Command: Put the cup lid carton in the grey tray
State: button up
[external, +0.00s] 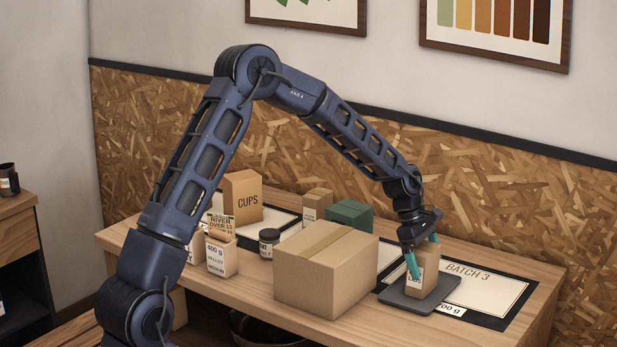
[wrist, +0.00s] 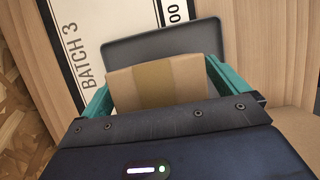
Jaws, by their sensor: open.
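A small brown carton (external: 424,278) with a small label, seemingly the cup lid carton, stands upright on the grey tray (external: 396,297) at the right of the table. The label is too small to read for sure. My gripper (external: 424,262) is open, with its teal fingers on either side of the carton. In the wrist view the carton's taped top (wrist: 158,84) lies between the fingers, and the grey tray (wrist: 150,46) shows beyond it. A narrow gap shows at the fingers, but contact at the lower sides is hidden.
A large taped box (external: 325,275) stands just left of the tray. A green box (external: 350,215), a small brown box (external: 317,203), a CUPS box (external: 242,196), a dark jar (external: 268,243) and a 400 g bag (external: 221,255) stand farther left. A flat BATCH 3 sheet (external: 485,290) lies right.

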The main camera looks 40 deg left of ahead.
jog(key=v, duration=1.1)
jog(key=s+a+r+m+t+y, duration=0.1)
jog(key=s+a+r+m, duration=0.4)
jog(key=s+a+r, duration=0.35)
jog(key=s+a+r+m+t+y, duration=0.1)
jog(key=s+a+r+m, duration=0.25)
jog(key=s, duration=0.45)
jog(key=s+a+r+m+t+y, duration=0.1)
jog(key=s+a+r+m, duration=0.2)
jog(key=s, duration=0.5)
jog(key=s+a+r+m+t+y, duration=0.1)
jog(key=s+a+r+m, duration=0.1)
jog(key=s+a+r, duration=0.45)
jog(key=s+a+f+m, duration=0.1)
jog(key=s+f+m, duration=0.1)
jog(key=s, duration=0.5)
jog(key=s+a+f+m, duration=0.2)
jog(key=s+f, duration=0.1)
jog(key=s, duration=0.4)
jog(key=shift+s+a+t, duration=0.3)
jog(key=shift+a, duration=0.05)
